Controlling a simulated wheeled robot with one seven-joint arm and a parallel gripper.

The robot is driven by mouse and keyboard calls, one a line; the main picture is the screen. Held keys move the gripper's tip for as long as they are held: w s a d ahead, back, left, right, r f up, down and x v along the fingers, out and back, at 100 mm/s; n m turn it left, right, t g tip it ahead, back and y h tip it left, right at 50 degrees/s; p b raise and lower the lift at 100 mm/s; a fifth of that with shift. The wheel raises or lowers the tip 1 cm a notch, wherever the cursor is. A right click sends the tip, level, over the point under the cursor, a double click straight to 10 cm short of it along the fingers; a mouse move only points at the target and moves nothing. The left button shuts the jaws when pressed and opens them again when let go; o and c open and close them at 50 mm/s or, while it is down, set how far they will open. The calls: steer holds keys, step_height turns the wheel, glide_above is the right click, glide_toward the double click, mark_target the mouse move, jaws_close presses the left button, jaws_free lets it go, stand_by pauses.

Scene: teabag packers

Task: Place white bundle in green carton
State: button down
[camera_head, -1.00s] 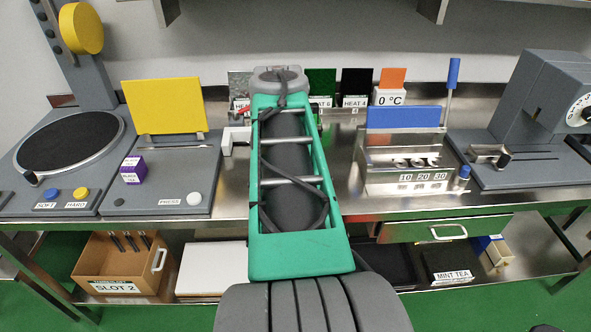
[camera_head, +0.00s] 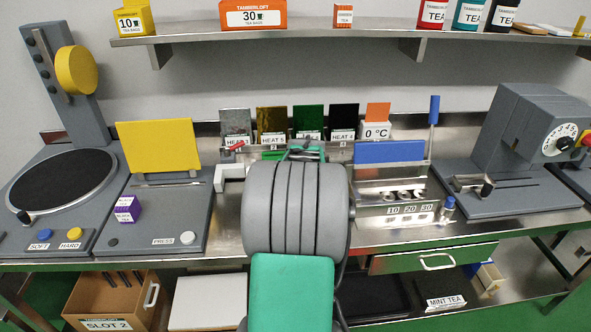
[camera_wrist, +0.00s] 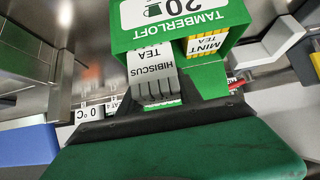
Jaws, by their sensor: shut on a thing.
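In the wrist view the green carton (camera_wrist: 184,14), marked 20 and Tamberloft, shows upside down at the top. A yellow mint tea bundle (camera_wrist: 206,43) sits inside its right part. The white bundle (camera_wrist: 150,63), labelled Hibiscus Tea, is at the left part of the carton's opening; how deep it is inside I cannot tell. My gripper (camera_wrist: 158,104) is shut on the white bundle; its fingers are mostly hidden behind its dark and green body.
A yellow-panelled press station (camera_head: 160,205) stands left of my arm, a blue-panelled holder (camera_head: 391,180) right. Heat-marked panels (camera_head: 272,125) stand behind. A shelf (camera_head: 300,37) with tea boxes is above. A white bracket (camera_wrist: 281,43) lies close to the carton in the wrist view.

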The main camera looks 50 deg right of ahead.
steer(key=shift+f+b, duration=0.45)
steer(key=shift+b, duration=0.2)
steer(key=c, duration=0.8)
jaws_free()
